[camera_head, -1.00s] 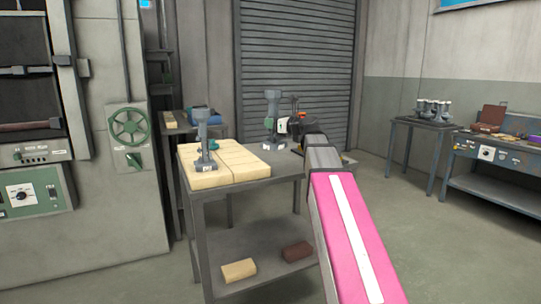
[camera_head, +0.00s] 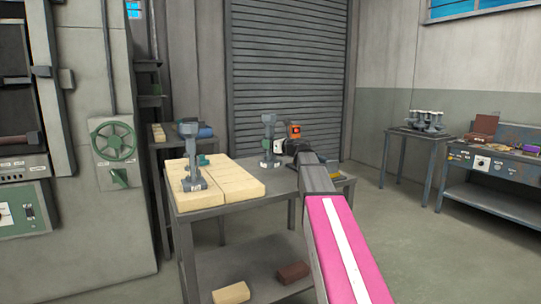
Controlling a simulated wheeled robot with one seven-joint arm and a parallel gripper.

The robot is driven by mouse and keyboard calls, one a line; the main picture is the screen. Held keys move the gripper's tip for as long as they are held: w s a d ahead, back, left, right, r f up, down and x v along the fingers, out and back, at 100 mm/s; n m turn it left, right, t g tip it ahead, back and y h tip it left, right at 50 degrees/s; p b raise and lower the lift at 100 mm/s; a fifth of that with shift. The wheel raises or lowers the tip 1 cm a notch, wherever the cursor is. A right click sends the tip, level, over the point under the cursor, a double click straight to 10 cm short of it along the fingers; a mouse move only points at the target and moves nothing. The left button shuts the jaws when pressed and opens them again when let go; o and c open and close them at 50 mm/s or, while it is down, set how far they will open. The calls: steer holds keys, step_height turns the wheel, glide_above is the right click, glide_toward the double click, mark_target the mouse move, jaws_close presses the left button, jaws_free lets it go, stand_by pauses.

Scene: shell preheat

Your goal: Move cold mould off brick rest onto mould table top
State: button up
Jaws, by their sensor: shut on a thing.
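One grey mould (camera_head: 269,141) stands upright at the table's rear, just right of the bricks, with a label at its foot. It appears to rest on the bare table top (camera_head: 283,178), though a small gap cannot be ruled out. My gripper (camera_head: 281,146) reaches in from the right and is shut at this mould's side; its fingertips are small and partly hidden by my wrist. A second grey mould (camera_head: 190,158) stands upright on the pale brick rest (camera_head: 235,184), apart from my gripper.
A pale brick (camera_head: 231,293) and a dark red brick (camera_head: 292,272) lie on the lower shelf. A cabinet with a green handwheel (camera_head: 115,142) stands left. Floor is clear between the table and the right-hand bench (camera_head: 490,165).

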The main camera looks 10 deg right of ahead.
steer(key=shift+w+d+f, duration=0.3)
steer(key=shift+w+f, duration=0.25)
steer(key=shift+w, duration=0.3)
steer(key=shift+f, duration=2)
steer(key=o, duration=1.2)
steer(key=shift+s, duration=0.1)
steer(key=v, duration=1.2)
